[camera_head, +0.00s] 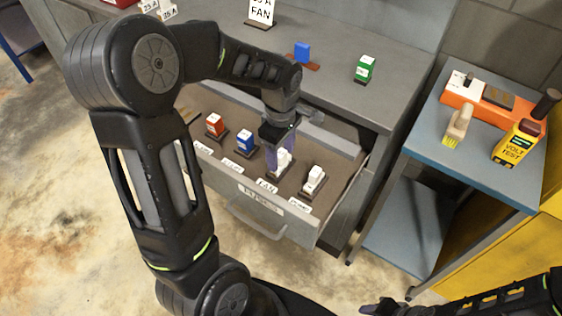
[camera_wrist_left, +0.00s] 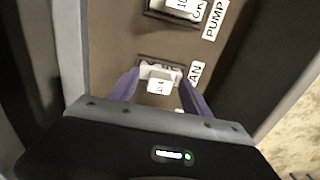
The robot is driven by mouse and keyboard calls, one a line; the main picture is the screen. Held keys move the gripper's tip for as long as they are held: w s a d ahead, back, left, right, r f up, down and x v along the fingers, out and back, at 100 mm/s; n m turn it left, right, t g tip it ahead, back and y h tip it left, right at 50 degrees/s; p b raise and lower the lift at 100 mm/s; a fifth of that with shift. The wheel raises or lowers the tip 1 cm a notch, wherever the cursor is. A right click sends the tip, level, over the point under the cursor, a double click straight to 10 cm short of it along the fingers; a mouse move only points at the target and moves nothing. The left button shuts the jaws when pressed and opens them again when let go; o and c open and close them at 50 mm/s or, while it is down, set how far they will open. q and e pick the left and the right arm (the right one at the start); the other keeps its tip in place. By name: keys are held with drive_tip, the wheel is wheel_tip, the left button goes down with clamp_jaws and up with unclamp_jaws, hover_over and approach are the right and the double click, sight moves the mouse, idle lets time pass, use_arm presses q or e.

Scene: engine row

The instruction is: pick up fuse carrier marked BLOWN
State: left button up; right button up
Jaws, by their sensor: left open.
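No BLOWN marking is readable on any carrier. My left gripper (camera_head: 279,152) reaches down into the open drawer (camera_head: 234,188), over a white fuse carrier (camera_head: 282,167) at the FAN label. In the left wrist view its two purple fingers are apart, one on each side of that carrier (camera_wrist_left: 158,83); I cannot tell whether they touch it. Another white carrier (camera_head: 314,178) stands to its right, at the PUMP label. A blue carrier (camera_head: 245,141) and a red carrier (camera_head: 214,124) stand to its left. My right gripper (camera_head: 378,308) shows only partly at the bottom edge.
The grey worktop behind the drawer holds a green block (camera_head: 364,69), a blue piece (camera_head: 303,50) and a FAN sign (camera_head: 261,11). On the side cart (camera_head: 430,144) are a yellow volt tester (camera_head: 517,144), a brush (camera_head: 457,125) and an orange tray (camera_head: 460,97).

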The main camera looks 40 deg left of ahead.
use_arm(q)
drive_tip(key=shift+f, duration=0.2)
drive_tip(key=shift+c, duration=0.2)
clamp_jaws()
idle(0.7)
